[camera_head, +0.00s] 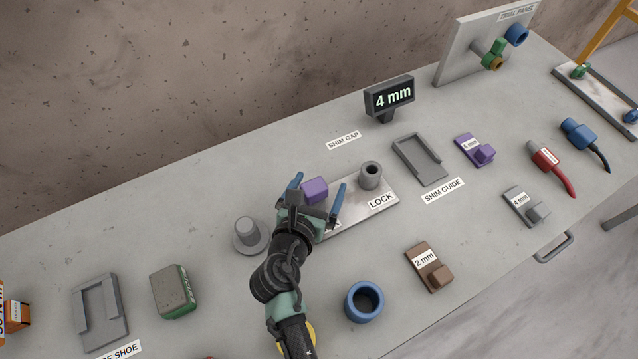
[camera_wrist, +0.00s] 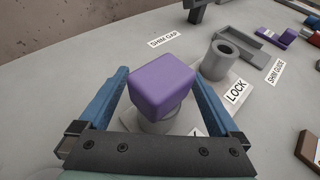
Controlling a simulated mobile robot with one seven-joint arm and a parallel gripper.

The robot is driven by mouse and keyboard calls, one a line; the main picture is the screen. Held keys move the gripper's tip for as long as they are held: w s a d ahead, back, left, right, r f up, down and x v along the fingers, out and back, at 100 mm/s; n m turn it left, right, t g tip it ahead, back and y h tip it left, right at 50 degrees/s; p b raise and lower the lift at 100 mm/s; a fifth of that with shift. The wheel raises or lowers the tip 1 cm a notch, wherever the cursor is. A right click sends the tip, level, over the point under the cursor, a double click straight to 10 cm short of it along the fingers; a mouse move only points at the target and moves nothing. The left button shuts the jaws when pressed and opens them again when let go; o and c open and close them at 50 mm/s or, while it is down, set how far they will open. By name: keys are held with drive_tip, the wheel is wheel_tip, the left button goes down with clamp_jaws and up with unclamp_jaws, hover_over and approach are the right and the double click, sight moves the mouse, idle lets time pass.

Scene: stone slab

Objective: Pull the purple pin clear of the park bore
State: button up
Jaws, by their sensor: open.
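The purple pin (camera_head: 315,190) shows as a rounded block-shaped head above the left part of a pale plate (camera_head: 345,224). In the wrist view its head (camera_wrist: 162,84) sits on a grey round collar (camera_wrist: 158,123), and the shank is hidden. My gripper (camera_head: 320,184) is open, with one blue finger on each side of the head. In the wrist view, gaps show between head and fingers. An empty grey bore (camera_head: 371,176) stands on the plate beside the LOCK label. The label by the pin's collar is mostly covered by my gripper.
A grey stepped round piece (camera_head: 248,235) stands close left of my gripper. A blue ring (camera_head: 364,301) and a brown 2 mm shim (camera_head: 429,267) lie nearer the front edge. The grey shim guide (camera_head: 420,160) and 4 mm display (camera_head: 389,97) stand right and behind.

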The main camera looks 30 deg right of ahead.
drive_tip(key=shift+w+d+f, duration=0.1)
drive_tip(key=shift+w+d, duration=0.15)
drive_tip(key=c, duration=1.5)
clamp_jaws()
